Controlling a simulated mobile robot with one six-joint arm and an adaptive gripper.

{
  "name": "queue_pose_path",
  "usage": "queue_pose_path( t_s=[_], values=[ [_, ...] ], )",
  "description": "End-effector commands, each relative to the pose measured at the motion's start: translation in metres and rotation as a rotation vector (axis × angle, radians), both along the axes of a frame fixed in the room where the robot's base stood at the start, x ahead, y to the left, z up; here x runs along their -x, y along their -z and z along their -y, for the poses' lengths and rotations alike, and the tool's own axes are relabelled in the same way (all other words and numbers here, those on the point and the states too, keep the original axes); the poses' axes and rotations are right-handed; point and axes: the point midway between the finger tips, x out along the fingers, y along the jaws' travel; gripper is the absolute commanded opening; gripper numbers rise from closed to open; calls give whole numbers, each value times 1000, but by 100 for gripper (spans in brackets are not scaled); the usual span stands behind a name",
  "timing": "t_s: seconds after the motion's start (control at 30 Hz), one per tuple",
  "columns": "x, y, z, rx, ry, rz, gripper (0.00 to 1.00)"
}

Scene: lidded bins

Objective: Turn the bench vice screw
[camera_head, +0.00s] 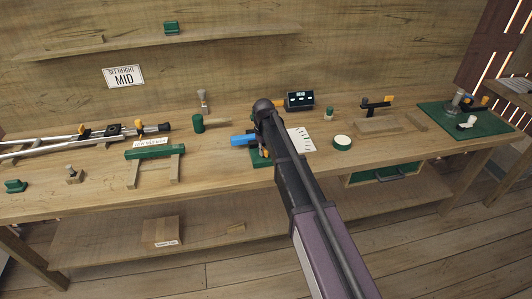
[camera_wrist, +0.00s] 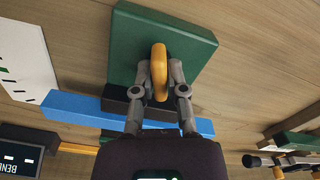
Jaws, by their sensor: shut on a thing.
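In the wrist view, a yellow handle (camera_wrist: 159,52) stands over a green block (camera_wrist: 122,42). My gripper (camera_wrist: 160,72) is shut on this yellow handle, one grey finger on each side. A blue bar (camera_wrist: 75,108) and a dark block (camera_wrist: 115,98) lie behind the fingers, partly hidden by them. In the head view, the blue bar (camera_head: 242,140) shows left of my arm and part of the green block (camera_head: 261,160) shows below it. My arm hides most of the vice and my fingertips there.
A display box (camera_head: 299,102) and a white marked sheet (camera_head: 303,142) are close by on the bench (camera_head: 225,184). A green cylinder (camera_head: 198,123) and a green bar on wooden supports (camera_head: 155,153) stand to the left. A round white-topped piece (camera_head: 342,141) is to the right.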

Motion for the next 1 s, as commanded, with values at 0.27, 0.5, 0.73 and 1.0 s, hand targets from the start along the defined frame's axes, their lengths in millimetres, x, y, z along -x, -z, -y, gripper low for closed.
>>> queue_pose_path(
  t_s=[0.27, 0.5, 0.73, 1.0],
  values=[
    [0, 0, 0, 0, -14, -1, 0],
    [1, 0, 0, 0, -151, -1, 0],
    [1, 0, 0, 0, -310, -1, 0],
    [1, 0, 0, 0, -350, -1, 0]
  ],
)
